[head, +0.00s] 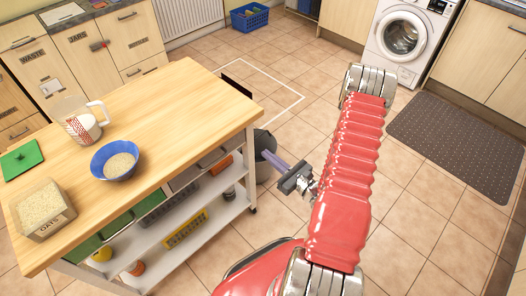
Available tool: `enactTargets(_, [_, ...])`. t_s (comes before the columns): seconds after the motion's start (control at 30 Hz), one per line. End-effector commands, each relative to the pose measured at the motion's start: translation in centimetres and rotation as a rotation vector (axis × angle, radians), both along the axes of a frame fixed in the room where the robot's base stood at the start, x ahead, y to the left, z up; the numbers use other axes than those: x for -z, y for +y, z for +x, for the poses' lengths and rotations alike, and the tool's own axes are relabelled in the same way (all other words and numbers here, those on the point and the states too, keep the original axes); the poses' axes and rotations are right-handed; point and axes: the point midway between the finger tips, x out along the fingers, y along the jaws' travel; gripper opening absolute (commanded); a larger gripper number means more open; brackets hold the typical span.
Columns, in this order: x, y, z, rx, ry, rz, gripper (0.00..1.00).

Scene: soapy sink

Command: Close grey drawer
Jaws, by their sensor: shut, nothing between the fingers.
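The wooden-topped island (165,100) stands at the left, with drawers under its top on the side facing me. Grey drawer fronts (185,179) show under the right part of the top; I cannot tell how far the grey drawer stands out. Green drawer fronts (116,226) sit further left. My gripper (267,154) is shut and empty. Its purple fingers point up and left towards the island's right end, in front of a dark grey bin, apart from the drawers. My red arm hides part of the wrist.
The dark grey bin (263,172) stands at the island's right end. A jug (76,122), blue bowl (112,163), oats box (42,211) and green board (20,158) are on the top. Shelves below hold a yellow basket (186,229). The tiled floor is open behind; a dark mat (455,140) lies right.

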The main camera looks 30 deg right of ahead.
Motion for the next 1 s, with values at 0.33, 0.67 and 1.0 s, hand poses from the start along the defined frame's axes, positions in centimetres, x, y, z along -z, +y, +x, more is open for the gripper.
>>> enactTargets(0.33, [0.0, -0.6, -2.6, 0.0, 0.0, 0.001, 0.0])
enactTargets(0.67, [0.0, -0.6, -2.7, 0.0, 0.0, 0.0, 0.0])
enactTargets(1.0, [0.2, -0.6, -2.7, -0.002, 0.012, 0.009, 0.0])
